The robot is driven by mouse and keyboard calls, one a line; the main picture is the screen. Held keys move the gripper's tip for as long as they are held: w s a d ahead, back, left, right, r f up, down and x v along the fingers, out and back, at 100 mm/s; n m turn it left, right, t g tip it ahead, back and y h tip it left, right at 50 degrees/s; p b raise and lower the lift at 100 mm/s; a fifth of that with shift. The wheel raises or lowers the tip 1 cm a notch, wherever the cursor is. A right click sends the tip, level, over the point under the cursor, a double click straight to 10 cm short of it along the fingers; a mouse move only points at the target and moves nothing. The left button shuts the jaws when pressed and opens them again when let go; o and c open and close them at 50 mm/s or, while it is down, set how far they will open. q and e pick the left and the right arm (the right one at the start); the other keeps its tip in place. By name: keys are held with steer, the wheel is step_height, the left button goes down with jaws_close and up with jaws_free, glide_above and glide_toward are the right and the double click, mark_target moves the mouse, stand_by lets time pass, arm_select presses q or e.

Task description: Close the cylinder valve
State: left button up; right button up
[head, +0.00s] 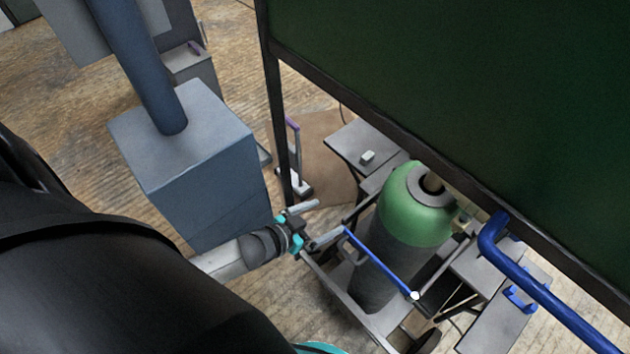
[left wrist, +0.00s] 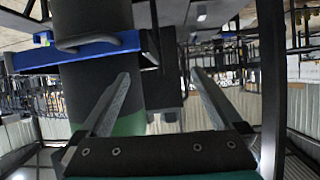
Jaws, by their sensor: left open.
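A gas cylinder (head: 410,225) with a green shoulder and a dark grey body stands on a cart in the head view. A grey collar surrounds a dark fitting (head: 432,185) at its top; I cannot make out a valve handle there. My left gripper (head: 316,222) is open and empty, to the left of the cylinder and near the cart's blue bar (head: 378,262). In the left wrist view the open fingers (left wrist: 160,74) show in front of the dark cylinder body (left wrist: 95,80), and the blue bar crosses it. My right gripper is not in view.
A large dark green panel (head: 470,90) with a dark frame hangs over the cylinder's far side. A blue-grey box (head: 190,165) with a thick post stands left of my gripper. A thick blue pipe (head: 545,295) is at the right. Bare wooden floor shows at the upper left.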

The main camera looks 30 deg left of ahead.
arm_select(q)
steer(key=shift+s+a+f+g+y, duration=0.15)
steer(key=shift+s+f, duration=0.1)
steer(key=shift+f, duration=0.3)
steer(key=shift+s+a+f+g+y, duration=0.1)
steer(key=shift+s+a+f+y, duration=0.15)
steer(key=shift+f, duration=0.35)
steer(key=shift+s+a+f+g+y, duration=0.1)
steer(key=shift+s+f, duration=0.15)
steer(key=shift+f, duration=0.3)
steer(key=s+a+f+n+g+y+b, duration=0.1)
steer(key=s+f+g+b, duration=0.1)
steer(key=s+f, duration=0.5)
steer(key=s+a+f+n+g+y+b, duration=0.1)
steer(key=s+f+g+b, duration=0.1)
steer(key=s+f, duration=0.5)
steer(key=s+d+f+g+b, duration=0.1)
steer(key=s+f+g, duration=0.2)
steer(key=s+f, duration=0.3)
steer(key=s+d+f+g+y+b, duration=0.1)
steer(key=s+d+f+g+b, duration=0.1)
steer(key=s+f, duration=0.4)
steer(key=s+g, duration=0.1)
steer(key=s, duration=0.3)
steer(key=shift+s+f, duration=0.25)
steer(key=shift+s, duration=0.1)
